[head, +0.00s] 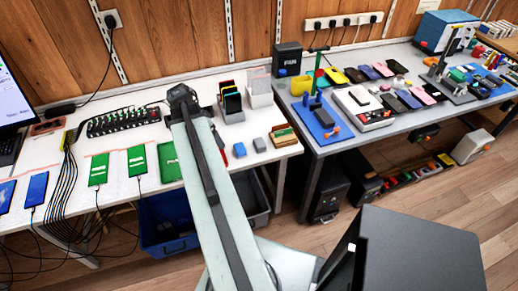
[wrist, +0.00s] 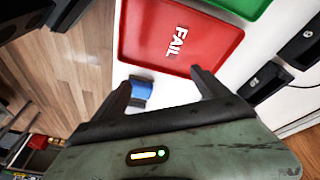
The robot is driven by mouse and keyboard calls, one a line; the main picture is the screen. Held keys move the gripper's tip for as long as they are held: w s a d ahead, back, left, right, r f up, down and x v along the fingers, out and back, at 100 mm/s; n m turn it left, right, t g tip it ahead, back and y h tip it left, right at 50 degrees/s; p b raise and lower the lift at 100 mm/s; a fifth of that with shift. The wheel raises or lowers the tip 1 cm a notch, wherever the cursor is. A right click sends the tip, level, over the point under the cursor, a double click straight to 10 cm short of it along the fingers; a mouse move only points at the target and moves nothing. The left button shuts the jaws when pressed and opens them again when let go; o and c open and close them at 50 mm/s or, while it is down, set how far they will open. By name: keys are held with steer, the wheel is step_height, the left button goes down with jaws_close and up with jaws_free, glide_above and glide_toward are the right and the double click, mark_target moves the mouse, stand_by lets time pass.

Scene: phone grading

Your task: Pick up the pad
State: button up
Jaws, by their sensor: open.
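In the head view a small blue block (head: 239,150) and a small grey block (head: 260,145) lie near the front edge of the white table, right of my arm. I cannot tell for sure which is the pad. In the wrist view a small blue piece (wrist: 141,89) with dark grey parts lies on the white surface, close to the left finger and within the span of the jaws. My gripper (wrist: 161,81) is open with nothing held between its fingers. In the head view my arm hides the gripper.
A red FAIL tray (wrist: 178,38) lies just beyond the fingers, with a green tray (wrist: 238,8) beside it. Dark boxes (wrist: 265,80) stand to the right. A wooden holder (head: 283,137) and a dark-slotted rack (head: 232,105) stand near the blocks. The table edge is close.

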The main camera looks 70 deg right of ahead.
mark_target(258, 143)
steer(key=s+d+m+b, duration=0.1)
steer(key=s+d+m, duration=0.1)
steer(key=s+d, duration=0.1)
steer(key=s+d+f+m+g+b, duration=0.1)
steer(key=s+d+m, duration=0.1)
steer(key=s, duration=0.4)
steer(key=s+d+f+m, duration=0.1)
steer(key=s+d+m, duration=0.1)
steer(key=s+d, duration=0.1)
steer(key=shift+s+d+f+b, duration=0.2)
steer(key=shift+s+d+b, duration=0.15)
steer(key=shift+s, duration=0.3)
steer(key=b+x, duration=0.5)
steer(key=shift+s+f, duration=0.2)
steer(key=shift+s, duration=0.25)
steer(key=shift+r, duration=0.2)
steer(key=c, duration=1.6)
step_height(258, 143, up, 10)
steer(key=p, duration=1)
